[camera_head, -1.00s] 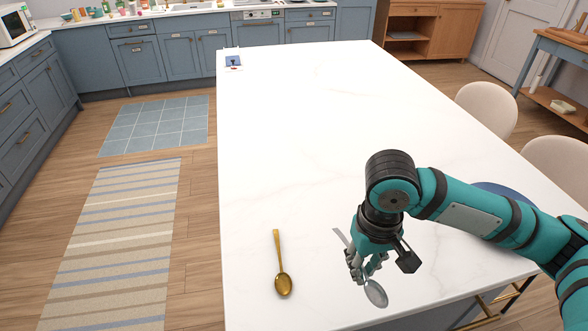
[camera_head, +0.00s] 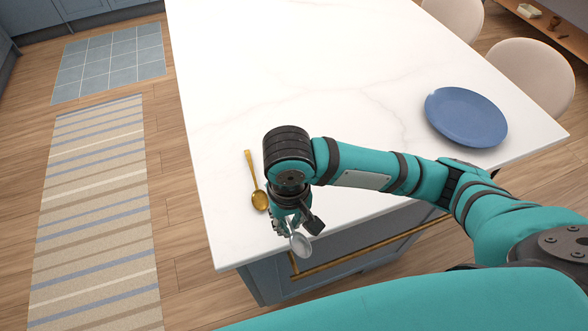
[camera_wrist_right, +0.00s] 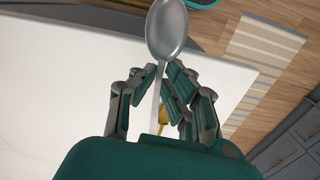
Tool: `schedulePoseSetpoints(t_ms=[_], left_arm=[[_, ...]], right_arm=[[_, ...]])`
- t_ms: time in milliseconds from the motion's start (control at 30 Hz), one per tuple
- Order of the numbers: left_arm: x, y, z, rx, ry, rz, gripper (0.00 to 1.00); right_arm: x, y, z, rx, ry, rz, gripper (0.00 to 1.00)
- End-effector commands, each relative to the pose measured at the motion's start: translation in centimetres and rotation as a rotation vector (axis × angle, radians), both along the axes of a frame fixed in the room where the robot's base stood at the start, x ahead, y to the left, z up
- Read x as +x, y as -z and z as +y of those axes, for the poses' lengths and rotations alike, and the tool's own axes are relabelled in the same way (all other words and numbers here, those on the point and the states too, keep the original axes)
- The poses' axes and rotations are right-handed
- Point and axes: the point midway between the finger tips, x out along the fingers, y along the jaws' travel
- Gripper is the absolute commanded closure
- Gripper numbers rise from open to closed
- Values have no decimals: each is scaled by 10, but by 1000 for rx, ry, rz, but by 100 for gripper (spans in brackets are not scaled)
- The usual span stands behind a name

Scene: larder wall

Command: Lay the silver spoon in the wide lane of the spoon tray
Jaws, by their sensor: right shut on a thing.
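The silver spoon (camera_head: 300,243) is held in my right gripper (camera_head: 284,225), near the island's front edge, its bowl out past the fingers. In the right wrist view the spoon's bowl (camera_wrist_right: 167,28) is at the top and its handle runs between the closed fingers (camera_wrist_right: 162,88). A gold spoon (camera_head: 259,199) lies on the white countertop just left of my right gripper; a bit of it shows behind the fingers in the wrist view (camera_wrist_right: 163,115). No spoon tray shows in the current views. My left gripper is not in view.
A blue plate (camera_head: 466,116) lies on the right part of the white island top (camera_head: 290,60). The middle of the top is clear. Pale chairs (camera_head: 530,75) stand along its right side. A striped rug (camera_head: 95,215) lies on the floor to the left.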

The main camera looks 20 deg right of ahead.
Motion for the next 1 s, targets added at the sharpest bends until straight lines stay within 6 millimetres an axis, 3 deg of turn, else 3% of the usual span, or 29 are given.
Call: schedulePoseSetpoints(t_ms=[300,500,800,900,1000], left_arm=[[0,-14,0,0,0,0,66],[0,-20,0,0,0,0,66],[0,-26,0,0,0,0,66],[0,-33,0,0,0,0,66],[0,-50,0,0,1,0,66]], right_arm=[[76,4,-33,-4,9,-1,100],[112,9,-48,-1,4,-1,100],[142,11,-60,-2,5,-2,100],[138,32,-60,-3,1,3,100],[138,35,-59,-1,2,2,100]])
